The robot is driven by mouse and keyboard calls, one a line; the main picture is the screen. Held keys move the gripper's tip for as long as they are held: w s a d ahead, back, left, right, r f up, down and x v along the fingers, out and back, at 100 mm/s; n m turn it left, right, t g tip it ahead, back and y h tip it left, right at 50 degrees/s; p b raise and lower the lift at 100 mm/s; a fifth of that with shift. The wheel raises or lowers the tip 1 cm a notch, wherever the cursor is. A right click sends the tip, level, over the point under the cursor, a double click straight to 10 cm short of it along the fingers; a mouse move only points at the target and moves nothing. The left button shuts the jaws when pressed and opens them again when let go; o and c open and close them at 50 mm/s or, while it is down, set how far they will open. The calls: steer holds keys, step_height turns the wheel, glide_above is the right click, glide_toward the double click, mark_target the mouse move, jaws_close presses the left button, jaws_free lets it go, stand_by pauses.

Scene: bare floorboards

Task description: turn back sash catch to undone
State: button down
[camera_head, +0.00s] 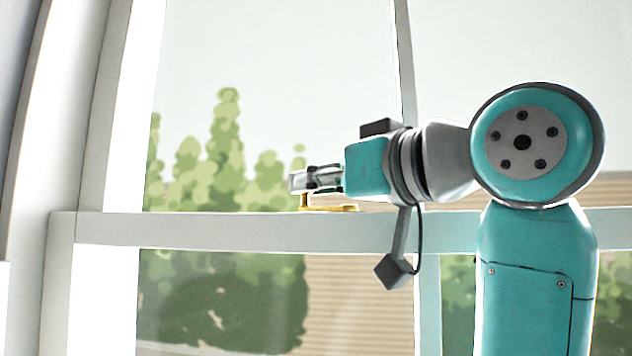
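The sash catch (332,208) is a small brass-coloured piece on top of the window's white horizontal meeting rail (200,230). A short upright brass part shows at its left end, just under my gripper. My gripper (297,182) points left and sits right above the catch, at the rail's height or slightly higher. Its fingers are seen from the side and overlap, so their gap is hidden. I cannot tell whether they touch the catch. Much of the catch's upper side is hidden behind the gripper.
A white vertical glazing bar (404,60) rises behind my wrist. The white window frame (90,130) stands at the left. Glass panes fill the space above and below the rail, with bushes (228,140) and a slatted wall outside. The rail left of the catch is clear.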

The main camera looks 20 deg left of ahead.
steer(key=shift+a+m+t+h, duration=0.1)
steer(key=shift+m+t+h, duration=0.2)
steer(key=shift+m+t, duration=0.15)
steer(key=shift+w+m+t, duration=0.15)
steer(key=shift+m+t, duration=0.1)
steer(key=shift+t, duration=0.2)
steer(key=c, duration=1.3)
jaws_free()
steer(key=shift+w, duration=0.1)
steer(key=shift+c, duration=0.2)
steer(key=v, duration=1.2)
steer(key=shift+r, duration=0.15)
